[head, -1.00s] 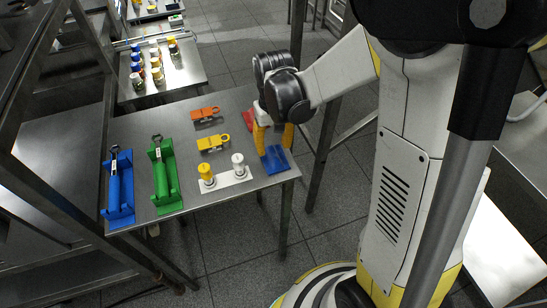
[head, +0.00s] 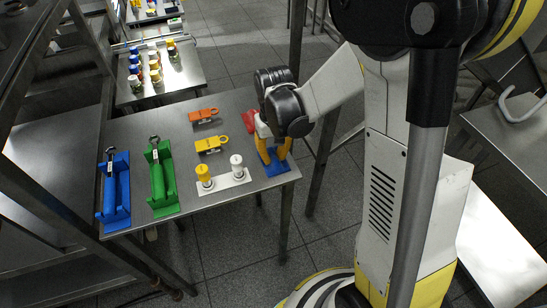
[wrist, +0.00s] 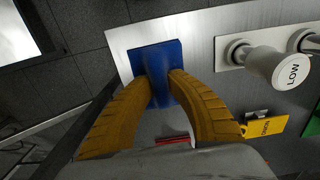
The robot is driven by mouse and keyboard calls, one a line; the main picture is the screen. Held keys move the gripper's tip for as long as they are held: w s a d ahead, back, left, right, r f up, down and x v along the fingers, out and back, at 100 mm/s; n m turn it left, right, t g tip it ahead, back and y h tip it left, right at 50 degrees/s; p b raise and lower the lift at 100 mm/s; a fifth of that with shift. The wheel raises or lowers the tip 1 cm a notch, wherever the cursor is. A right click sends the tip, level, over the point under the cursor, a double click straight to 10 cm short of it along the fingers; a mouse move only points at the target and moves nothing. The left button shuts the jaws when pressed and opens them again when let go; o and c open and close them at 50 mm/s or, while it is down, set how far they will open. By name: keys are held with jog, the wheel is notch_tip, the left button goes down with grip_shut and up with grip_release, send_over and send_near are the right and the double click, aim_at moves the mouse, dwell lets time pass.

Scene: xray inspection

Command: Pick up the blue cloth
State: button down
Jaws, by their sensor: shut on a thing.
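The blue cloth (head: 274,168) is at the front right corner of the table. In the wrist view the blue cloth (wrist: 152,56) shows as a flat dark blue piece, with a narrower part running back between my fingers. My gripper (head: 272,157) points down at it, with its yellow fingers on either side. In the wrist view my gripper (wrist: 160,88) is shut on the narrower part. The part behind the fingers is partly hidden in the head view. I cannot tell whether the cloth is clear of the table.
A white base with yellow and white knobs (head: 204,174) stands left of the cloth. A yellow tag (head: 211,145), an orange tag (head: 203,115) and a red item (head: 249,121) lie behind. Green (head: 161,176) and blue (head: 115,188) holders stand at the left. The table edge is close.

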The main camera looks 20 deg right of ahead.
aim_at(273, 154)
jog(key=shift+r, duration=0.1)
notch_tip(273, 154, up, 4)
jog(key=shift+r+p, duration=0.15)
jog(key=shift+p, duration=0.95)
jog(key=s+d+r+p, duration=0.3)
jog(key=s+d+r, duration=0.3)
jog(key=d, duration=0.3)
jog(key=shift+s+r, duration=0.25)
jog(key=shift+s, duration=0.35)
jog(key=shift+d, duration=0.1)
jog(key=c, duration=2.1)
grip_release()
grip_shut()
